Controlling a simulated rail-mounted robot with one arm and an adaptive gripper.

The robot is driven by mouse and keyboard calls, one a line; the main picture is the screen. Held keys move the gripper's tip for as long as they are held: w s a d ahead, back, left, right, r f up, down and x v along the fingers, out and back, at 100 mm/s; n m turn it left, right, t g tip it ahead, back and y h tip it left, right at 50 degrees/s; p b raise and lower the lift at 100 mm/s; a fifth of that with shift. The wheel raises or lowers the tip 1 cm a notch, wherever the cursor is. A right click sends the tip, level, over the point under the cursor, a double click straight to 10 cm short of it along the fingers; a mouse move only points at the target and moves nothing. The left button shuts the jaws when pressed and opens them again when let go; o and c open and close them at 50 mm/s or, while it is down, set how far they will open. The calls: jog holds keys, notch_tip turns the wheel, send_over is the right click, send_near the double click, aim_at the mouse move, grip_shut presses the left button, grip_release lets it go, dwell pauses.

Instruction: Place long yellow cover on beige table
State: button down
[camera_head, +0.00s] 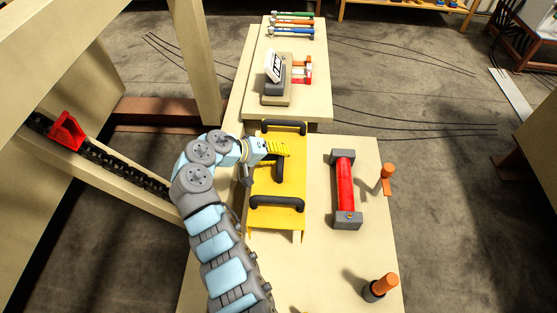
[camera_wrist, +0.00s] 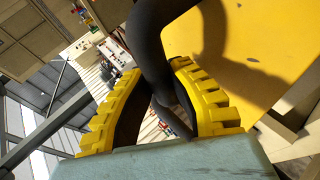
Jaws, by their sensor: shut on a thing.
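The long yellow cover (camera_head: 278,188) with black handles is over the left part of the near beige table (camera_head: 325,265), its far end close to the farther table. I cannot tell whether it rests on the top or hangs just above it. My gripper (camera_head: 277,149), with ribbed yellow fingers, is at the far half of the cover. In the wrist view, the fingers (camera_wrist: 160,112) are closed around a dark handle (camera_wrist: 152,50), with the yellow cover panel (camera_wrist: 240,40) beside it. The gripped part is mostly hidden by my gripper in the head view.
A red cylinder with grey ends (camera_head: 345,188) lies right of the cover. Two orange-topped pegs (camera_head: 387,180) (camera_head: 381,286) stand near the right edge. The farther table (camera_head: 315,100) holds a grey device (camera_head: 274,75) and several hammers (camera_head: 291,24). A beige post (camera_head: 195,60) stands left.

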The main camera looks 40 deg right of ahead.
jog(key=shift+w+d+f, duration=0.35)
jog(key=shift+w+f, duration=0.1)
jog(key=shift+f, duration=0.25)
jog(key=shift+w+d+f, duration=0.35)
jog(key=shift+w+f, duration=0.1)
jog(key=shift+f, duration=0.2)
jog(key=shift+w+f, duration=0.1)
jog(key=shift+w+d+f, duration=0.1)
jog(key=shift+w+f, duration=0.1)
jog(key=shift+w, duration=0.05)
jog(key=shift+f, duration=1.55)
jog(key=c, duration=1.1)
grip_release()
jog(key=b+v, duration=0.1)
jog(key=v, duration=1.1)
jog(key=shift+b, duration=0.3)
